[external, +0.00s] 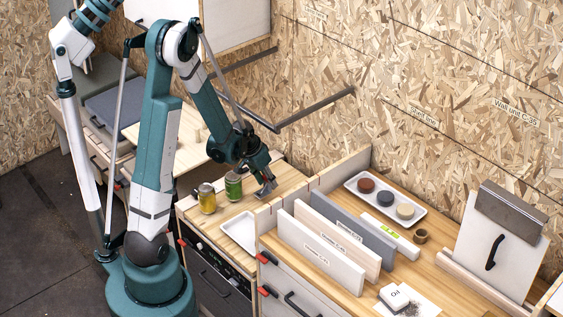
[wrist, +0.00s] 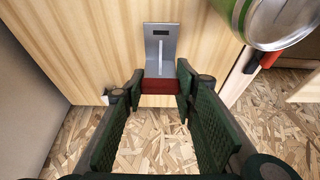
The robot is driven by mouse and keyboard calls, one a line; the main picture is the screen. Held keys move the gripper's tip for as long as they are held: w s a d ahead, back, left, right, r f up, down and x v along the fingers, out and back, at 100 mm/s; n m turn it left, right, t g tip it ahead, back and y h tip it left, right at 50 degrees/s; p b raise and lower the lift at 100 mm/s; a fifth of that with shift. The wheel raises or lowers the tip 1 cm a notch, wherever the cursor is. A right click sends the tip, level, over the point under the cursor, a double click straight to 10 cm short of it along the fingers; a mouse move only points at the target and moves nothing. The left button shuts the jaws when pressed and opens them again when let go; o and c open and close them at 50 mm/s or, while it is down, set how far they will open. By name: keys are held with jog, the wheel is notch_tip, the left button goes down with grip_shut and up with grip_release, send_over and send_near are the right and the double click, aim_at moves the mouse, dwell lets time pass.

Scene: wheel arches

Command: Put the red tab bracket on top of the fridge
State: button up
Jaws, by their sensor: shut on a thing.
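The red tab bracket is a grey metal plate with a slot and a red end; in the wrist view its plate (wrist: 160,48) lies against or just above a pale wood top. My gripper (wrist: 158,85) has its two fingers on either side of the red end. In the external view my gripper (external: 265,188) is low over the wood-topped unit (external: 225,212), at its back right, with the bracket's grey part (external: 268,191) just below the fingers. I cannot tell whether the bracket touches the wood. No fridge is clearly identifiable; the unit has a dark front with knobs.
A green jar (external: 233,186) stands close left of my gripper, with a yellow jar (external: 207,198) beyond it. A white tray (external: 240,232) lies in front. Upright panels (external: 320,250) stand on the counter to the right. A dark rail (external: 315,108) runs along the wall above.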

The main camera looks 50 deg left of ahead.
jog(key=d+b, duration=0.2)
jog(key=d, duration=1.2)
jog(key=shift+d, duration=0.4)
jog(key=shift+d, duration=0.1)
jog(key=shift+d, duration=0.25)
jog(key=shift+f+b, duration=0.85)
jog(key=shift+f, duration=0.9)
jog(key=shift+f, duration=0.15)
jog(key=o, duration=1)
jog(key=shift+r, duration=0.25)
jog(key=p+v, duration=0.2)
jog(key=v, duration=0.5)
jog(key=shift+r+p, duration=0.15)
jog(key=shift+p, duration=0.15)
